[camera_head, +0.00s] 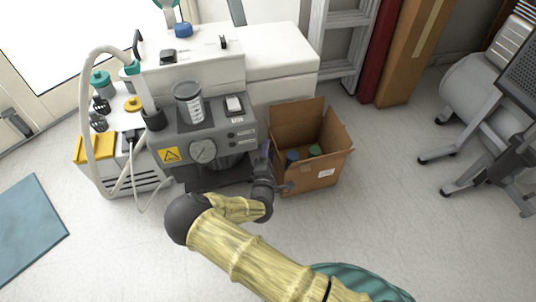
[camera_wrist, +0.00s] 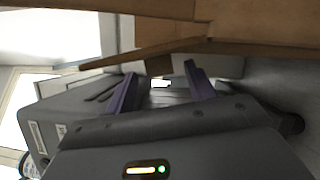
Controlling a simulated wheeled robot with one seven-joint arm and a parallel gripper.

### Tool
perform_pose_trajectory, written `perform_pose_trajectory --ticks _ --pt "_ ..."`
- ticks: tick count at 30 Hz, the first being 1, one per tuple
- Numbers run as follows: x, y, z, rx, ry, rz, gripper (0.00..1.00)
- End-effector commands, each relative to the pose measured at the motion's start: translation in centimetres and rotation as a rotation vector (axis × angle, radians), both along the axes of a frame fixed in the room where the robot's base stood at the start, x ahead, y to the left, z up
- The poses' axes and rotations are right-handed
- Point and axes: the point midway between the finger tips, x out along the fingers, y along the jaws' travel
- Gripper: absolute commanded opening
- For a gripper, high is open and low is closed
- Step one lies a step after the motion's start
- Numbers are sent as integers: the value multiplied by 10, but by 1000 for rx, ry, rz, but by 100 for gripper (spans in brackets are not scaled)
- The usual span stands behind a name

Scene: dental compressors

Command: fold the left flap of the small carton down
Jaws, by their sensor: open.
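The small brown carton (camera_head: 312,178) stands open on the floor, right of the grey compressor. Its left flap (camera_head: 282,166) shows at the left rim, close to my gripper; its exact angle is hard to tell. Other flaps stand up at the back and lean outward on the right. My gripper (camera_head: 266,160) is beside the carton's left side, between it and the compressor. In the wrist view my gripper (camera_wrist: 160,88) has its two purple fingers apart with nothing between them. The carton's cardboard (camera_wrist: 250,32) fills the top of that view, just beyond the fingers. Contact is unclear.
The grey compressor (camera_head: 203,130) with gauge and yellow label stands close left of my gripper. Inside the carton are a blue item (camera_head: 292,156) and a green item (camera_head: 315,150). A white cabinet (camera_head: 280,55) is behind. Floor right of the carton is clear up to a wheeled stand (camera_head: 480,150).

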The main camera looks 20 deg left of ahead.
Motion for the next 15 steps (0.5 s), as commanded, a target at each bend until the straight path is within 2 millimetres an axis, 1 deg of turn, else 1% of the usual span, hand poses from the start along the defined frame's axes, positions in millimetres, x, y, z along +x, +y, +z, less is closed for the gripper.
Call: perform_pose_trajectory --ticks 3,11,13,15 --pt "8 2 0 1 -2 2 55" --pt "8 3 2 0 -1 4 55" --pt "8 3 2 0 0 3 45" --pt "8 3 1 0 0 3 31"
